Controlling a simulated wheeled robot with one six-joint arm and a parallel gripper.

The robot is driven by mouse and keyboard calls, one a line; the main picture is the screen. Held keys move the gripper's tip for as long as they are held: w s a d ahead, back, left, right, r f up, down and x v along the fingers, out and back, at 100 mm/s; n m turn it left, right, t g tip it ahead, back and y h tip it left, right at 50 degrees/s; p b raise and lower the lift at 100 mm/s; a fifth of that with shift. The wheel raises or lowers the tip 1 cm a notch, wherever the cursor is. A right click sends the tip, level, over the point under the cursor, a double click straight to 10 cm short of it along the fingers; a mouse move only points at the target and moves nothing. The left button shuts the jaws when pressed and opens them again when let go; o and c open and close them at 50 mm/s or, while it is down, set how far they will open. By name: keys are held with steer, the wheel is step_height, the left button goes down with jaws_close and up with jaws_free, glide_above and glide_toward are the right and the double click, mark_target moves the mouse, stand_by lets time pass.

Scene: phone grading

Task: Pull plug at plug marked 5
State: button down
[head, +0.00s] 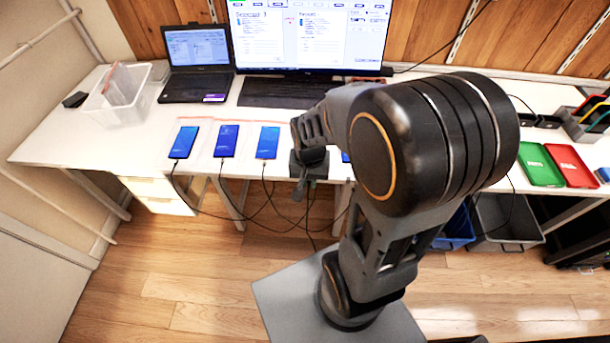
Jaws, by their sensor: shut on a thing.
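Several phones with lit blue screens lie in a row along the front edge of the white desk (60,150). The left phone (183,142), the second phone (226,140) and the third phone (267,142) each have a dark cable at their near end. A sliver of another phone (345,157) shows beside my arm. My gripper (300,190) is at the desk's front edge, right of the third phone, pointing down. It is shut on a cable plug, mostly hidden by the gripper; dark cables hang below it. No number marks are readable.
A laptop (196,62), a monitor (308,35) and a black keyboard (285,93) stand behind the phones. A clear bin (118,98) is at left. Green (540,163) and red (572,163) trays lie at right. Cables loop below the edge.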

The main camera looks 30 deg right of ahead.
steer(key=w+d+f+b, duration=0.1)
steer(key=w+d+f, duration=0.7)
steer(key=d, duration=0.1)
steer(key=shift+w+f+b, duration=0.35)
steer(key=shift+b, duration=0.05)
steer(key=shift+w+d+r, duration=0.15)
steer(key=shift+w, duration=0.1)
steer(key=shift+f+b, duration=1.55)
steer(key=shift+f, duration=0.4)
steer(key=c, duration=1.1)
jaws_free()
steer(key=shift+s, duration=0.1)
steer(key=shift+f, duration=0.1)
steer(key=shift+r+p, duration=2.35)
steer(key=shift+r, duration=0.8)
